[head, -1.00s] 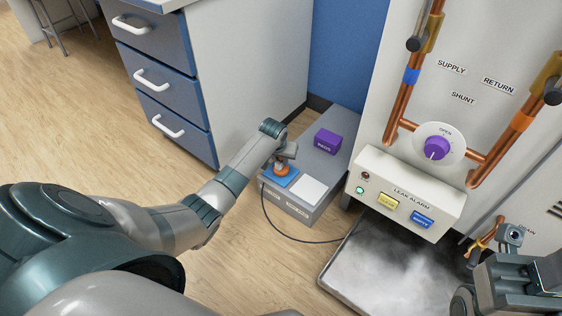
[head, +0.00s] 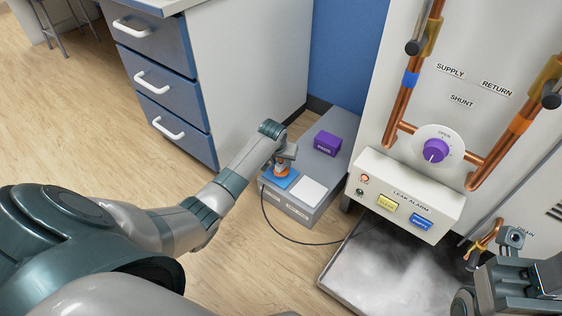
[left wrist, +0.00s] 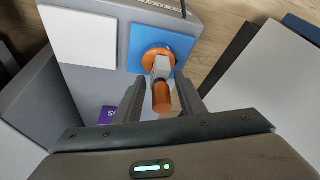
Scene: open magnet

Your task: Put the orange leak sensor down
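The orange leak sensor (head: 282,169) stands on the blue pad (head: 279,182) on top of a low grey box. In the left wrist view the sensor (left wrist: 161,97) shows a round orange base on the blue pad (left wrist: 141,36), with a pale neck and an orange handle. My left gripper (head: 287,153) is around the handle. In the left wrist view its fingers (left wrist: 162,90) stand apart on either side, with gaps beside the handle. My right gripper (head: 540,285) is at the lower right of the head view, and its fingers are not clear.
The grey box (head: 318,188) also bears a white pad (head: 309,190) and a purple block (head: 328,143). A dark cable runs from it towards a misty floor tray (head: 375,275). The leak alarm panel (head: 405,195) and copper pipes stand right; a drawer cabinet (head: 240,90) stands behind.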

